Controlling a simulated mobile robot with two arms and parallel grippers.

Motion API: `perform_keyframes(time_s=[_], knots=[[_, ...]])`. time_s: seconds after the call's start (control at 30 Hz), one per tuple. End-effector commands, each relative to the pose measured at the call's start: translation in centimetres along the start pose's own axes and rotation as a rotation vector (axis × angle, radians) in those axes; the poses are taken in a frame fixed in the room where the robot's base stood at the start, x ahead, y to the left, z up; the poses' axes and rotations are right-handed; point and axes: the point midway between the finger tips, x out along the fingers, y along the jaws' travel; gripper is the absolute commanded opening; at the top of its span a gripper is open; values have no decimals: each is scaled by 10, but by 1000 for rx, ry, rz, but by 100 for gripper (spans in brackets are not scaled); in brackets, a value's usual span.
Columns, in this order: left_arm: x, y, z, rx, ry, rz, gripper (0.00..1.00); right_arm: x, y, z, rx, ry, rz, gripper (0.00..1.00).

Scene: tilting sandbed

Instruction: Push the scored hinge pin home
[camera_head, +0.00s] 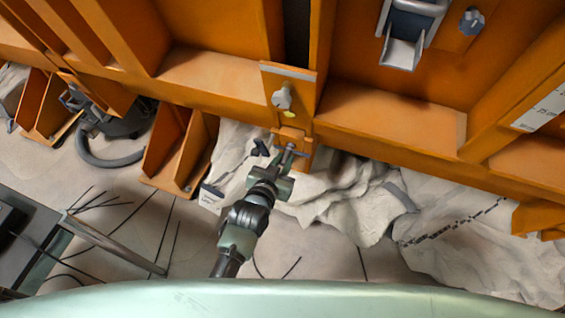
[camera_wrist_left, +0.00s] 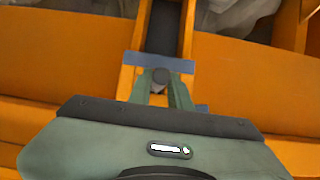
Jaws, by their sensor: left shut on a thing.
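My left gripper (camera_head: 286,162) reaches up from below to an orange hinge bracket (camera_head: 304,146) under the orange frame. It is shut on a grey pin (camera_head: 290,151), which points toward the bracket. In the left wrist view the pin's dark round end (camera_wrist_left: 160,75) sits between the two green fingers of the left gripper (camera_wrist_left: 161,88). A blue-grey crosspiece (camera_wrist_left: 142,58) lies just beyond the fingertips. How deep the pin sits, and any score mark on it, I cannot tell. My right gripper is not in view.
Above the bracket an orange plate carries a grey knob (camera_head: 282,97). The big orange ribbed frame (camera_head: 385,120) spans the top. Crumpled pale sheeting (camera_head: 345,195) lies below and right. A dark machine with a hose (camera_head: 110,125) is at left, a grey metal bracket (camera_head: 404,45) at top right.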

Motion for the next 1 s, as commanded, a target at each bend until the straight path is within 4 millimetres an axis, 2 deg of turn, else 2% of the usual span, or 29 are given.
perform_keyframes(time_s=[0.57, 0.6, 0.7, 0.87, 0.9, 0.97, 1.0], knots=[[12, -1, -10, 0, 4, 0, 0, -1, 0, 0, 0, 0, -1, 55], [13, -1, -10, 0, 3, 0, 22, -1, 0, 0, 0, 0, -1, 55], [13, -1, -9, 0, 2, -1, 44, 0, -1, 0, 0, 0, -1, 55], [12, -2, -9, 1, 2, -2, 44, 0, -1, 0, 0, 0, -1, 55], [12, -2, -7, 1, -2, -2, 48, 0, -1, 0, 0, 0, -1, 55], [12, -2, -7, 1, -2, -2, 60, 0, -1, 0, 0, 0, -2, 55], [12, -2, -7, 1, -2, -3, 61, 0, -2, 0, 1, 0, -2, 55]])
